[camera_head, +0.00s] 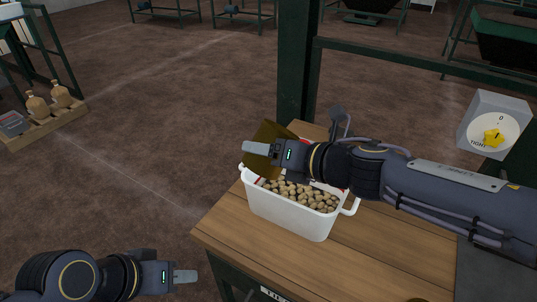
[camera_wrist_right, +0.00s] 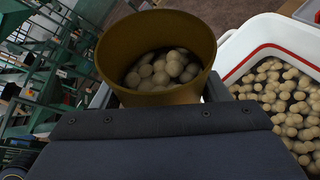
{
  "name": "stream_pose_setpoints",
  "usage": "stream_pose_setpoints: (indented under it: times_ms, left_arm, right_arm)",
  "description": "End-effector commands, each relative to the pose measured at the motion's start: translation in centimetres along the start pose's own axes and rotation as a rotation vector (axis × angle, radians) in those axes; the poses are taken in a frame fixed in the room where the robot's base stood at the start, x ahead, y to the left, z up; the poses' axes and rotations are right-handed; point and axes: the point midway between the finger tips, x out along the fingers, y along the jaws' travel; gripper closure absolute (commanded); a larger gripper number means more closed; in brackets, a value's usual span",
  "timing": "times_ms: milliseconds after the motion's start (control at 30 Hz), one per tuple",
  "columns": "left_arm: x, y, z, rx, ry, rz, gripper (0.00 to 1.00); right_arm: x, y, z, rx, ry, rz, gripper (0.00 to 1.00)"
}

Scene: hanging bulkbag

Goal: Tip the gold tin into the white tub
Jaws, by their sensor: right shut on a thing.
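The gold tin (camera_head: 268,131) is held by my right gripper (camera_head: 262,149) above the far left end of the white tub. It looks tilted in the head view, partly hidden by the gripper. In the right wrist view the tin (camera_wrist_right: 118,52) has its open mouth showing, with several round tan pieces inside. The white tub (camera_head: 288,215) stands on the wooden table and holds many similar pieces; its red-lined rim (camera_wrist_right: 262,45) also shows in the right wrist view. My left gripper (camera_head: 185,276) is low at the left, away from the tub, with nothing seen in it; its finger gap is not clear.
The wooden table (camera_head: 375,245) has bare room right of the tub. A dark green post (camera_head: 296,70) stands behind it. A dial box (camera_head: 494,127) marked TIGHT is at the right.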

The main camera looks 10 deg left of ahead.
Motion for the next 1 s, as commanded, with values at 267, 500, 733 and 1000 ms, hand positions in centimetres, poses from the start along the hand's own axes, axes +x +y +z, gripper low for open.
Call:
stream_pose_setpoints:
  times_ms: [267,500,733,1000]
  left_arm:
    - [0.9,-0.4,0.5,0.000,0.000,0.000,0.64]
    - [1.6,-0.7,0.8,0.000,0.000,0.000,0.64]
    - [2.2,-1.0,1.1,0.000,0.000,0.000,0.64]
    - [3.0,-1.4,1.5,0.000,0.000,0.000,0.64]
  right_arm:
    - [0.3,0.2,0.0,0.199,-0.003,0.084,0.70]
    - [0.9,0.1,0.1,0.339,-0.002,0.142,0.70]
    - [0.7,-0.3,-0.1,0.477,-0.003,0.199,0.70]
    - [0.2,-0.7,-0.5,0.631,-0.002,0.263,0.70]
